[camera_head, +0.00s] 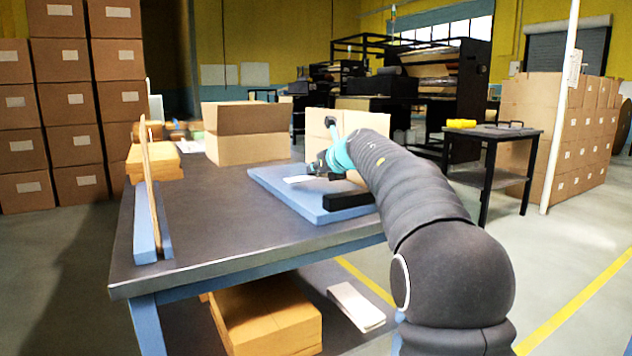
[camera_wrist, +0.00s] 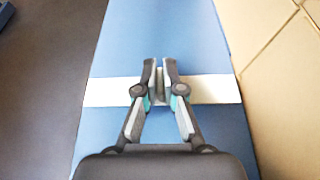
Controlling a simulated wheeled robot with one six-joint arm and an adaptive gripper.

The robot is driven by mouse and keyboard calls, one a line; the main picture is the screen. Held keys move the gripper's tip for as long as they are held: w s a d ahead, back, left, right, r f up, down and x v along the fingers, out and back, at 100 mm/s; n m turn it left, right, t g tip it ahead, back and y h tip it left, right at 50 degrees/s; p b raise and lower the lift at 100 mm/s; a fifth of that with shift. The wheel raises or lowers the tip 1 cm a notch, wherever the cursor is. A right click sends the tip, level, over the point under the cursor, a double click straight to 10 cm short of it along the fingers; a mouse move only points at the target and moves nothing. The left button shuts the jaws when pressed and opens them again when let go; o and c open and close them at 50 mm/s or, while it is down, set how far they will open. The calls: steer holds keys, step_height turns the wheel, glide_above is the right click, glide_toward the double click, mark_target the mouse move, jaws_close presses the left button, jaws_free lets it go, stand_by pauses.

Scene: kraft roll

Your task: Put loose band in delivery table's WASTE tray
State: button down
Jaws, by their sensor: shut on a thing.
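The loose band is a flat white strip (camera_wrist: 112,92) in the wrist view, running crosswise on both sides of my gripper (camera_wrist: 160,70). My gripper is shut on its middle. In the head view a white end of the band (camera_head: 296,179) shows left of my gripper (camera_head: 318,168), over a blue flat board (camera_head: 285,195) on the delivery table (camera_head: 215,225). The blue board (camera_wrist: 160,30) also lies below the band in the wrist view. I cannot tell whether the band touches it. No WASTE label is readable in either view.
A black bar (camera_head: 350,200) lies at the board's front edge. Cardboard boxes (camera_head: 245,133) stand at the table's back, and cardboard (camera_wrist: 285,60) borders the board on the right. Upright thin panels (camera_head: 150,200) stand at the table's left. The grey tabletop between is clear.

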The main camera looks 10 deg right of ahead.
steer(key=shift+f, duration=0.95)
steer(key=shift+f, duration=0.15)
steer(key=c, duration=1.3)
jaws_free()
steer(key=shift+s+r, duration=0.15)
steer(key=shift+r, duration=0.05)
steer(key=v, duration=1.1)
steer(key=shift+s+d+r, duration=0.1)
steer(key=shift+s+r, duration=0.05)
steer(key=shift+s, duration=0.15)
